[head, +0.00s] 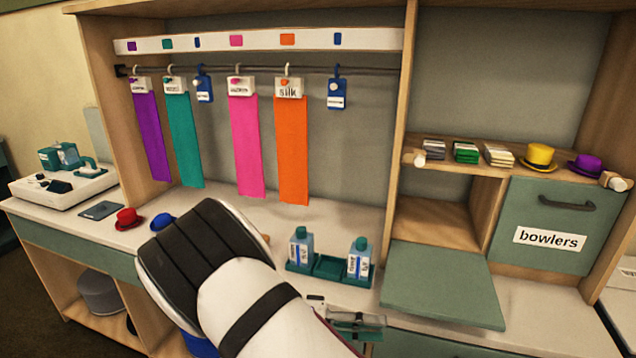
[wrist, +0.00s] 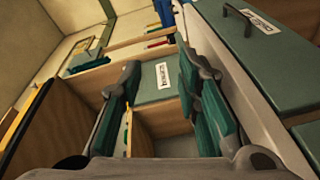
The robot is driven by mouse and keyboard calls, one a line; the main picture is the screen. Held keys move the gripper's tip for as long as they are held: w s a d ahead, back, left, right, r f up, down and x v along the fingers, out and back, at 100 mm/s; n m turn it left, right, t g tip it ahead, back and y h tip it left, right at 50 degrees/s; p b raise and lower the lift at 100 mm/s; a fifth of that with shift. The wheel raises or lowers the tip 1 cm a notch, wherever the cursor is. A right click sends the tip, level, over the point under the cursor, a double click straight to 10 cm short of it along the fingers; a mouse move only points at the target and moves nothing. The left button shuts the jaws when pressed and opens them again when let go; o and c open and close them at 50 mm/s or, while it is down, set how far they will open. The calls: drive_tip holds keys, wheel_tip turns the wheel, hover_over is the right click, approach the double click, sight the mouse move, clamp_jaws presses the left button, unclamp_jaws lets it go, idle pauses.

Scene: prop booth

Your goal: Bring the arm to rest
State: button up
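My arm crosses the front middle of the head view, its white links hiding part of the counter. My gripper (wrist: 163,108) shows in the wrist view with its two teal-padded fingers spread apart. Nothing is held between them. Behind and below the gap are an open wooden compartment (wrist: 160,130) and a green panel with a white label (wrist: 155,88). In the head view, what looks like part of my gripper (head: 355,322) shows low at the counter's front edge, below the bottle caddy.
A teal caddy (head: 330,266) with two bottles stands on the counter (head: 225,205). A green flap (head: 440,285) lies open at right, beside the "bowlers" door (head: 550,228). Red (head: 129,218) and blue (head: 162,220) hats sit left of my arm. Coloured strips (head: 293,150) hang behind.

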drive_tip(key=s+d+r+n+g+y+p, duration=0.1)
drive_tip(key=s+d+r+y, duration=0.3)
drive_tip(key=r+y, duration=0.25)
drive_tip(key=s+d+r+g+y, duration=0.1)
drive_tip(key=s+d+r+y, duration=0.35)
drive_tip(key=r, duration=0.25)
drive_tip(key=s+d+r+n+t+y+p, duration=0.1)
drive_tip(key=s+r+n+t+y, duration=0.2)
drive_tip(key=s+r+t+y, duration=0.3)
drive_tip(key=s+r+t, duration=0.1)
drive_tip(key=s+r, duration=0.3)
drive_tip(key=s, duration=0.3)
drive_tip(key=shift+t+y, duration=0.3)
drive_tip(key=shift+t, duration=0.1)
drive_tip(key=shift+o, duration=0.3)
drive_tip(key=shift+s, duration=0.1)
